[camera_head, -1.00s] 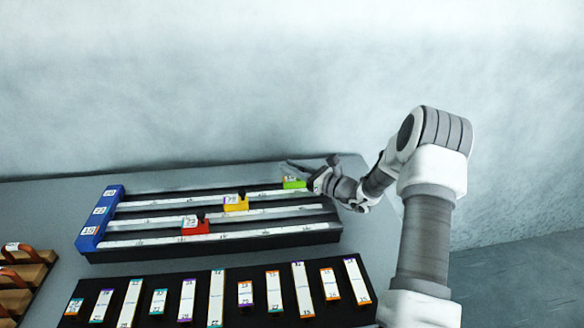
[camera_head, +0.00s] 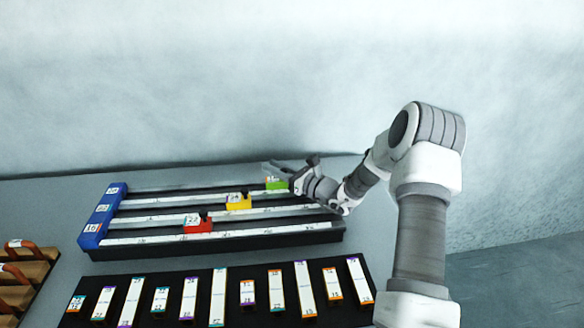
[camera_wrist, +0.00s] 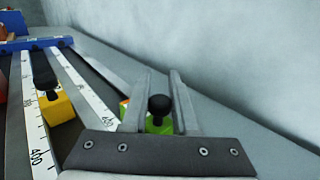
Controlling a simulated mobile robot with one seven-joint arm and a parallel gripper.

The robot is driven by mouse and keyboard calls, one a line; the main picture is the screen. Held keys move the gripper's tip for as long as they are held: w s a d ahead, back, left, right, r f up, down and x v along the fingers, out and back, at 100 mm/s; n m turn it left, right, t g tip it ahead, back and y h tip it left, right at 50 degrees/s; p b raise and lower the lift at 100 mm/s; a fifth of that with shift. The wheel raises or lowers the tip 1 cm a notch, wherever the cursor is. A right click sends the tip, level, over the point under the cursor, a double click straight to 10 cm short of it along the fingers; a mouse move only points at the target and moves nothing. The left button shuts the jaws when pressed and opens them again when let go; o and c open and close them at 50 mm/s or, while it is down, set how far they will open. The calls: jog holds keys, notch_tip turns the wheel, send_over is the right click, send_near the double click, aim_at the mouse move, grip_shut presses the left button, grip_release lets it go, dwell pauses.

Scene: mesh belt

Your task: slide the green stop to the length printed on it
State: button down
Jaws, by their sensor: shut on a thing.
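The green stop (camera_head: 277,185) sits on the farthest rail of the dark rail board (camera_head: 290,240), toward the right part of that rail. My gripper (camera_head: 284,169) reaches it from the right and is shut on it. In the wrist view the green stop (camera_wrist: 160,124) shows between the two grey fingers, with its black knob standing between them. The number on its label cannot be read in either view. A white scale strip (camera_wrist: 82,82) with printed marks and a "400" runs alongside.
A yellow stop (camera_head: 238,203) and a red stop (camera_head: 198,227) sit on the nearer rails. A blue numbered end block (camera_head: 103,216) closes the left ends. The far rail looks clear between the green stop and that block.

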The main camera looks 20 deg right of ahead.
jog(key=shift+a, duration=0.45)
jog(key=c, duration=0.7)
grip_release()
jog(key=shift+d, duration=0.2)
jog(key=shift+s+d, duration=0.4)
jog(key=shift+s, duration=0.05)
jog(key=p+v, duration=0.1)
jog(key=v, duration=1.5)
jog(key=shift+s+p, duration=0.15)
jog(key=shift+p, duration=0.15)
jog(key=shift+a, duration=0.1)
